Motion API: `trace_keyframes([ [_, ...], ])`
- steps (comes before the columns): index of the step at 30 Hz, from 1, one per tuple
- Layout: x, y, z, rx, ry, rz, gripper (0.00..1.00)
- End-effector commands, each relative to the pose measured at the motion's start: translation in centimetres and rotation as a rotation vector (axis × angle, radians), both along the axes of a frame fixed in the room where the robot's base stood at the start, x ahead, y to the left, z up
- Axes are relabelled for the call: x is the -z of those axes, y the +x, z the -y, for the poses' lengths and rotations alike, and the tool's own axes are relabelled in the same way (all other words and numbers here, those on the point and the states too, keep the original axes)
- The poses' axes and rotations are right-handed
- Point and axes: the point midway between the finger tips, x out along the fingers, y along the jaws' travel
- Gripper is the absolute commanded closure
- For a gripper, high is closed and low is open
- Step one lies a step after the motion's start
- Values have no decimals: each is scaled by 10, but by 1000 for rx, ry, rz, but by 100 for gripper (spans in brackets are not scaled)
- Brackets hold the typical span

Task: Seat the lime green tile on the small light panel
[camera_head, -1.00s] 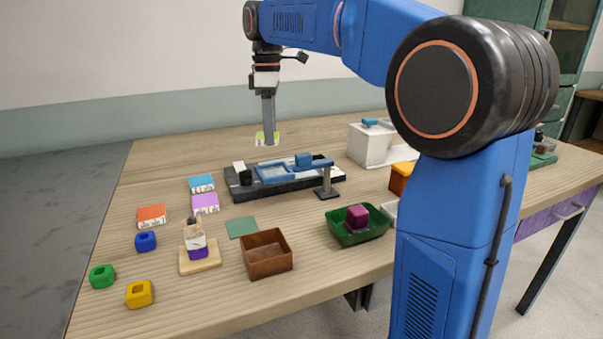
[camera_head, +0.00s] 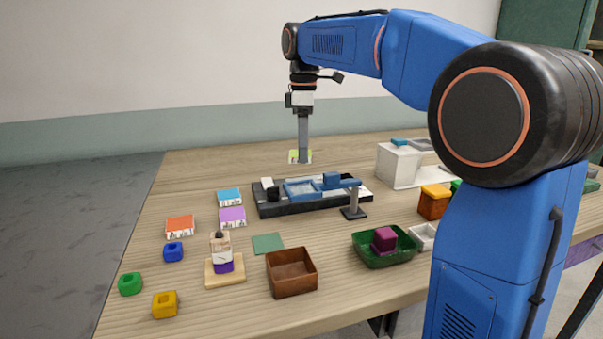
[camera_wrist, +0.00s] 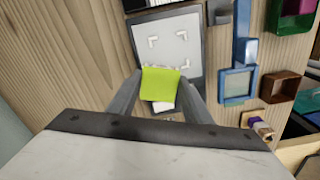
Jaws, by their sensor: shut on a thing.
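My gripper (camera_head: 303,152) is shut on the lime green tile (camera_head: 300,157) above the back part of the table in the head view. In the wrist view the tile (camera_wrist: 160,82) sits between my two fingers (camera_wrist: 159,90), with a small white patch just below it. A pale panel with white corner marks and a dark border (camera_wrist: 168,45) lies below and beyond the tile in the wrist view. The tile overlaps its near part in the picture and hides some of it. I cannot tell the height between them.
A black base with blue frame parts (camera_head: 310,197) lies near the gripper; a blue square frame (camera_wrist: 221,85) shows right of the panel. The back left table is clear.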

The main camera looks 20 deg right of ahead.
Motion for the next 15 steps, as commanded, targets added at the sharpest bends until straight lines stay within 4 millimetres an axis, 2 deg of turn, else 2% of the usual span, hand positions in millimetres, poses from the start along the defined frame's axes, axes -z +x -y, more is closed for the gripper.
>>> trace_keyframes([
  [9,6,-19,25,-252,0,0,81],
  [15,9,-25,31,-332,0,0,81],
])
